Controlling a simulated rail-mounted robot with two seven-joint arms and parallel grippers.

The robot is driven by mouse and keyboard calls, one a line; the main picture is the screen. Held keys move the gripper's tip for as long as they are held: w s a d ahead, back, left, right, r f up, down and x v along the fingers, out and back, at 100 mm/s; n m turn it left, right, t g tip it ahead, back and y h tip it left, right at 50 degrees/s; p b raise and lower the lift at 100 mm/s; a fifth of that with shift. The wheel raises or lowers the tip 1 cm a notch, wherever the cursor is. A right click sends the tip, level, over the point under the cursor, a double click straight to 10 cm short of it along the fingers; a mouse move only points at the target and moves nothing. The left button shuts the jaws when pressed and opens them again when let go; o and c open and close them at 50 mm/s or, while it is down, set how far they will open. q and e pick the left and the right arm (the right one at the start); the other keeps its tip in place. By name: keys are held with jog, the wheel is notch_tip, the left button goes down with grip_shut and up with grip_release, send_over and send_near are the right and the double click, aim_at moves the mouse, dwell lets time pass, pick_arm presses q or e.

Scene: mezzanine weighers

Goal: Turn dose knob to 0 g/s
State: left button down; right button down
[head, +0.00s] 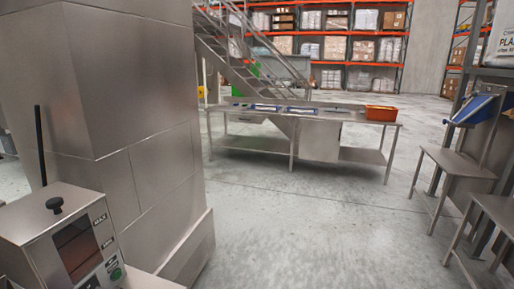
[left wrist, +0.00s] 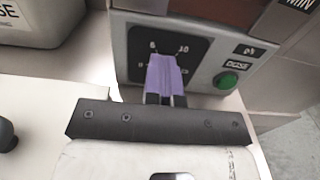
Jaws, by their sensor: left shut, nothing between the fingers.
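A green button (left wrist: 228,80) and a DOSE label are right of the dial. The dosing unit (head: 45,228) also stands at lower left in the head view. My right gripper is in neither view.
A large metal cabinet (head: 125,95) rises behind the unit. A steel bench (head: 345,115) with an orange bin (head: 381,113) stands beyond, near stairs (head: 228,45) and pallet racks. Steel tables (head: 460,165) stand at right. The middle floor is clear.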

pick_arm(q)
jog(key=shift+s+a+r, duration=0.15)
jog(key=shift+a, duration=0.2)
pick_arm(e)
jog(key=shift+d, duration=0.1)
